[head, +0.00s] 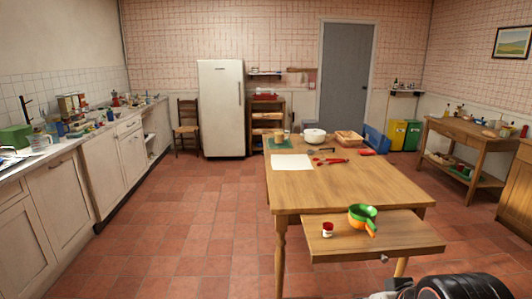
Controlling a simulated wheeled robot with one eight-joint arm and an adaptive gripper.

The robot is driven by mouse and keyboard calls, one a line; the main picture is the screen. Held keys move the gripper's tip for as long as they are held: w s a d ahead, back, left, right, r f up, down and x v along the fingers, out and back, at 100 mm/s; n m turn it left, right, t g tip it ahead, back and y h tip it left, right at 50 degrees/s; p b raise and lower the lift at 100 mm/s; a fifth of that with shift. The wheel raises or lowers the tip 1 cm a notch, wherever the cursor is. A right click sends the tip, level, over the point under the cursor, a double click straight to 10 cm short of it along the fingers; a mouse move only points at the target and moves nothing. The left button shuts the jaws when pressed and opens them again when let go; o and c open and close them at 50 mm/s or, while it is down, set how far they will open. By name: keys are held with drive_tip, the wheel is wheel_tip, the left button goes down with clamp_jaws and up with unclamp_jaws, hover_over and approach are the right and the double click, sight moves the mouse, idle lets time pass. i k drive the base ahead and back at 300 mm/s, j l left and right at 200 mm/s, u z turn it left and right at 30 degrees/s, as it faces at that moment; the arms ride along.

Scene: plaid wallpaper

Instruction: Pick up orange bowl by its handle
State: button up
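A small bowl (359,218) with a handle sits on the low pull-out board at the front of the wooden table. Its rim and inside look green, and its lower side and handle look orange. The handle (371,231) points toward me and slightly right, near the board's front edge. Dark rounded parts of my own arm (455,289) show at the bottom right edge, below and apart from the bowl. My gripper's fingers cannot be made out.
A small red-and-white jar (327,230) stands left of the bowl on the pull-out board (408,236). The table (345,190) holds paper, red tools, a white bowl (314,135) and boxes at its far end. Tiled floor (190,240) is clear left of the table.

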sight(358, 225)
drive_tip(key=i+l+z, duration=0.15)
drive_tip(key=i+l, duration=0.25)
drive_tip(key=i+l+z, duration=0.15)
drive_tip(key=i+l, duration=0.2)
drive_tip(key=i, duration=0.25)
drive_tip(key=i+l+z, duration=0.15)
drive_tip(key=i+l, duration=0.15)
drive_tip(key=i, duration=0.25)
